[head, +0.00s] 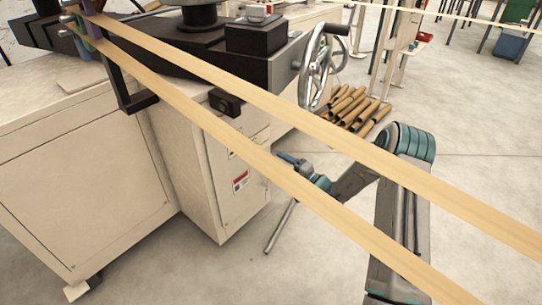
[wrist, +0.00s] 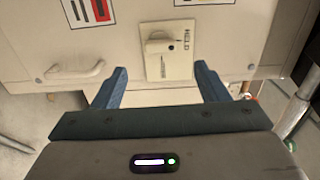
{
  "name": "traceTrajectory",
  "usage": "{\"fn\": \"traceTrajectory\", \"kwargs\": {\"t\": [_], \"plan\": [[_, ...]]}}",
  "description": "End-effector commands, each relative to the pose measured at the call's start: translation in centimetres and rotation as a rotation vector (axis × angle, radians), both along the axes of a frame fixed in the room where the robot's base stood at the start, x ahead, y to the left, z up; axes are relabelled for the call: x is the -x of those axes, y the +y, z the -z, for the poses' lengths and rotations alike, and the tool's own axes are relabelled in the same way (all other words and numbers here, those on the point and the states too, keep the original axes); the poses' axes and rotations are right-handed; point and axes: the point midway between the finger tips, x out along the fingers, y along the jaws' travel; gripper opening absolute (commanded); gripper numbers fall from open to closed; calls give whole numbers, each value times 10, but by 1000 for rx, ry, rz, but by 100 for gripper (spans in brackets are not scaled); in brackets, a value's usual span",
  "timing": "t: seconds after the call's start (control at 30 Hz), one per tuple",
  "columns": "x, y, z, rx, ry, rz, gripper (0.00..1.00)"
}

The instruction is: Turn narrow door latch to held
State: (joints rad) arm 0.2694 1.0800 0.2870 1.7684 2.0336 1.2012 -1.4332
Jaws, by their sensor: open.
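The narrow door latch (wrist: 158,45) is a pale knob on a cream square plate, seen in the wrist view. The plate has a dark dot and the word HELD printed sideways to the right of the knob. The knob looks roughly crosswise in the picture; its exact setting is hard to tell. My gripper (wrist: 160,68) is open and empty, its two blue fingers on either side of the plate's lower part, apart from the knob. In the head view my gripper (head: 287,158) is beside the narrow cabinet door (head: 228,192). The latch is not discernible there.
A pale bar handle (wrist: 75,72) lies left of the latch. Warning labels (wrist: 90,10) are above it. Two long tan strips (head: 330,125) cross the head view in front of the cabinet and arm.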

Motion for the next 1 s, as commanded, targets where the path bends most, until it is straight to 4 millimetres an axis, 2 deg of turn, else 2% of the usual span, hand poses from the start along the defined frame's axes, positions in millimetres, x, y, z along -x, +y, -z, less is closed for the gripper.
{"fn": "traceTrajectory", "kwargs": {"t": [0.1,0.27,0.8,0.9,0.97,1.0], "plan": [[13,-17,-2,-1,1,1,67],[22,-29,-1,0,0,1,67],[25,-31,0,0,0,-1,67],[28,-28,-12,7,0,-22,67],[33,-23,-29,17,3,-58,67],[38,-18,-44,28,6,-92,67]]}}
